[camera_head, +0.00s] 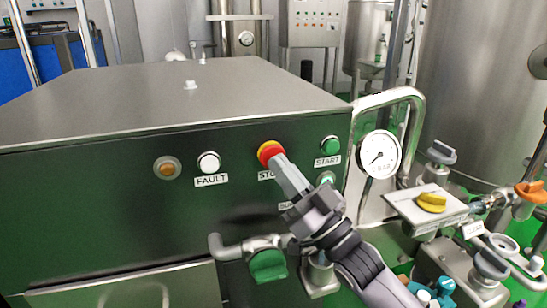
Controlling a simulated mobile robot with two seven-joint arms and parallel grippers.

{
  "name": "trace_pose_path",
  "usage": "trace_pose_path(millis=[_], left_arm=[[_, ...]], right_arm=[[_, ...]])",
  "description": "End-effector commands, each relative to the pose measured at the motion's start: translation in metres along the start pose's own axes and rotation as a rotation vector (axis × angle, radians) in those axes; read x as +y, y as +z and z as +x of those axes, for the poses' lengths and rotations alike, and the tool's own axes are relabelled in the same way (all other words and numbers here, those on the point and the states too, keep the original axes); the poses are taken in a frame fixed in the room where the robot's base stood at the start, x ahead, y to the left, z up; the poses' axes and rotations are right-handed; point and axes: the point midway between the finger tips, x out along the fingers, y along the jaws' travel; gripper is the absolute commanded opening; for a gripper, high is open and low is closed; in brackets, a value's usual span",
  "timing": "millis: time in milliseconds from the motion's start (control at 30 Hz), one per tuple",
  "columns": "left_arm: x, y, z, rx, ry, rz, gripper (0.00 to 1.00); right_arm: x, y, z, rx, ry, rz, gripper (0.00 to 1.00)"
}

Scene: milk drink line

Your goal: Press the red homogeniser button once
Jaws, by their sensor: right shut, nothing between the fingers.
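The red button (266,149) with a yellow collar sits on the front panel of the steel machine (120,200), above a label partly hidden by my right gripper. My right gripper (279,161) is shut and empty, and its closed fingertips are at the lower right edge of the red button. They look in contact with it or very close; I cannot tell whether the button is pushed in. My left gripper is not in view.
A white FAULT lamp (209,162) and an amber lamp (167,169) are left of the red button. A green START button (330,145) and a pressure gauge (379,154) are to the right. A green-handled valve (268,265) juts out below. Pipes and valves crowd the right side.

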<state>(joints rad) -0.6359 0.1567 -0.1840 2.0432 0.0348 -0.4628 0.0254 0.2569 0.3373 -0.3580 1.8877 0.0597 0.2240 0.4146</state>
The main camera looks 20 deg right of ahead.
Motion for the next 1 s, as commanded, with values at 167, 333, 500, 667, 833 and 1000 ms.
trace_pose_path(millis=[167,333,500,667,833,1000], left_arm=[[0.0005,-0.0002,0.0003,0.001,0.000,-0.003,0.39],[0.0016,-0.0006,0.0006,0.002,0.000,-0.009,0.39],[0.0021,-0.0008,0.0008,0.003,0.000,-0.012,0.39],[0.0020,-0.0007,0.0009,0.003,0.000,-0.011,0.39],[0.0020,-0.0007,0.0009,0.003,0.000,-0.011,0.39],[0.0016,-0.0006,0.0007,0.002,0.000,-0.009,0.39]], right_arm=[[0.0008,0.0009,0.0014,0.000,0.000,0.000,0.00],[0.0018,0.0020,0.0028,0.000,0.000,0.001,0.00],[0.0029,0.0032,0.0042,0.000,0.000,0.001,0.00],[0.0040,0.0041,0.0057,0.000,0.000,0.001,0.00],[0.0044,0.0044,0.0062,0.000,0.000,0.001,0.00],[0.0043,0.0043,0.0061,0.000,0.000,0.001,0.00]])
